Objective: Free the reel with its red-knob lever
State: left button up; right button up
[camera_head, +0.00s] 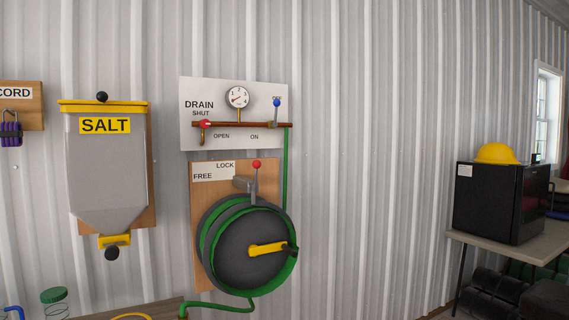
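The hose reel (231,240) is mounted on a wooden board on the corrugated wall, with a dark face, green hose around it and a yellow crank (267,249). The red-knob lever (256,173) stands upright above the reel. Its red knob is at the top, close to the word LOCK on the label (213,171). FREE is printed at the label's lower left. Neither of my grippers shows in the head view.
Above the reel is the DRAIN panel (194,135) with a gauge and red and blue handles. A yellow-lidded SALT bin (106,165) hangs to the left. A table (500,246) at right bears a black box (493,203) and yellow hard hat (496,153). The wall between is clear.

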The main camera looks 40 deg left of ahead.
aim_at(257, 165)
jog(key=i+l+u, duration=0.1)
jog(key=i, duration=0.45)
jog(key=i+l+u, duration=0.1)
jog(key=i, duration=0.45)
jog(key=i+u, duration=0.3)
jog(key=u, duration=0.15)
jog(key=i+l+u, duration=0.2)
jog(key=u, duration=0.25)
jog(key=i+l+u, duration=0.25)
jog(key=u, duration=0.2)
jog(key=i+l+u, duration=0.2)
jog(key=l+u, duration=0.25)
jog(key=j, duration=0.15)
